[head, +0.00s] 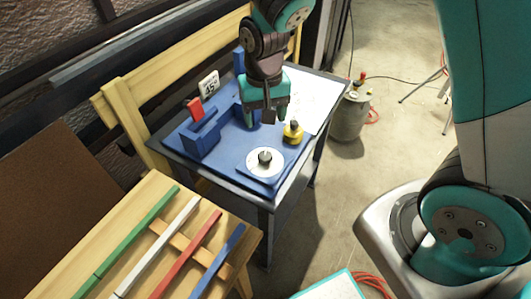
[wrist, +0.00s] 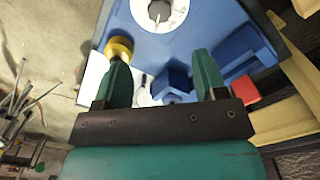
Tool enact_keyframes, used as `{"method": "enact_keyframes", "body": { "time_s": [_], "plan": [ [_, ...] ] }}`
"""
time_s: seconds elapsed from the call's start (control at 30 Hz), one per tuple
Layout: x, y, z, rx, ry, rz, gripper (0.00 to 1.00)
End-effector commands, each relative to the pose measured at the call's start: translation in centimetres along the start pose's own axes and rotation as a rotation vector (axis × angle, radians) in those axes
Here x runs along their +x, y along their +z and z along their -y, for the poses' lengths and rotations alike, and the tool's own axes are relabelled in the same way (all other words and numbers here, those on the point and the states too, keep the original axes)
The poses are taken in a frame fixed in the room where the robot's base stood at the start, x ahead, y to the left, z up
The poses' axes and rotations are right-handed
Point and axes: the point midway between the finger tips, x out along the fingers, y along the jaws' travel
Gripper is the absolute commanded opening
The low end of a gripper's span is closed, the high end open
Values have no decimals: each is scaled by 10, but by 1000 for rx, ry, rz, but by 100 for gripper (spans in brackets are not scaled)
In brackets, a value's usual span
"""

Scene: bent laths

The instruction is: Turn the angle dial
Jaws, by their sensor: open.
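The angle dial is a white disc with a dark centre knob (head: 265,162) on a blue board (head: 225,160) on a small dark table. The dial (wrist: 172,16) shows at the top edge of the wrist view, partly cut off. My gripper (head: 266,118) is above the board, behind the dial in the head view, with its fingers apart and nothing between them. The open fingers (wrist: 162,76) also show in the wrist view, with the dial beyond their tips. A white card (head: 209,86) reading about 45° stands at the board's back left.
A blue block (head: 203,136) and a red piece (head: 195,110) stand at left. Green, white, red and blue laths (head: 140,270) lie on the wooden bench in front. A metal tank (head: 348,118) stands on the floor at right.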

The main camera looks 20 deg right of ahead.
Motion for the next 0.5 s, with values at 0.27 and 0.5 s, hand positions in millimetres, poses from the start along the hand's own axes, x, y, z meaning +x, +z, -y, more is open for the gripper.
{"method": "enact_keyframes", "body": {
  "time_s": [0.27,0.5],
  "plan": [
    [67,2,-1,0,2,6,65],
    [112,1,-1,0,1,5,65]
  ]
}}
